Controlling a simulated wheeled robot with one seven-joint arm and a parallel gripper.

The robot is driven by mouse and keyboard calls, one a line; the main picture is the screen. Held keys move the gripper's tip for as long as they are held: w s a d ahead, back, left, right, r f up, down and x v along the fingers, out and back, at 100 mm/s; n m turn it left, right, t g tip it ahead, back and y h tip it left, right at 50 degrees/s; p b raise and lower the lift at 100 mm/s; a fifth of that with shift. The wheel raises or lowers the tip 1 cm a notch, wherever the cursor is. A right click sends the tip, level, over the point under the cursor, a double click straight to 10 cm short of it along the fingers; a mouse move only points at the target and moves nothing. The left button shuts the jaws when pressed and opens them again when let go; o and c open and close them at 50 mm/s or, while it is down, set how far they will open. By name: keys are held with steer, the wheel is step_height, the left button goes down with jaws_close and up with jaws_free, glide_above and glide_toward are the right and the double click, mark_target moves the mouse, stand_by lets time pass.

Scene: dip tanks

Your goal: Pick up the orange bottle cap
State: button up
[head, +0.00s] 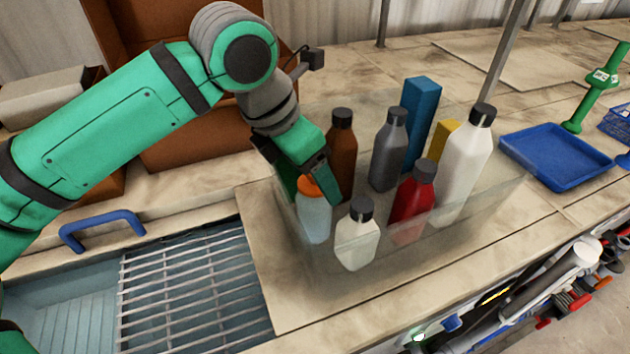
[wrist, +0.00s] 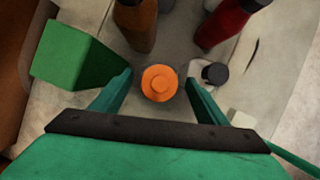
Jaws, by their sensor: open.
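The orange bottle cap (head: 318,187) sits on top of a pale translucent blue bottle (head: 314,219) at the left end of a clear bin. In the wrist view the orange cap (wrist: 160,83) lies between my open fingers, seen from above. My gripper (head: 318,190) is green and reaches down at the cap from above, with one finger on each side. In the wrist view my gripper (wrist: 160,88) shows a gap on both sides of the cap. The head view partly hides the cap behind a finger.
The clear bin (head: 350,278) also holds a white bottle (head: 356,240), a red bottle (head: 411,205), a brown bottle (head: 341,155), a grey bottle (head: 388,155) and a tall white bottle (head: 463,165) close by. A metal grate (head: 200,290) lies left. A blue tray (head: 557,157) stands right.

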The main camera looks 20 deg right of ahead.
steer(key=shift+c, duration=0.6)
steer(key=c, duration=1)
steer(key=shift+w+r, duration=0.1)
steer(key=shift+r, duration=0.5)
step_height(320, 180, up, 2)
steer(key=shift+r, duration=0.2)
steer(key=s+r, duration=0.9)
steer(key=s, duration=0.5)
steer(key=shift+d+r, duration=0.25)
steer(key=shift+d, duration=0.1)
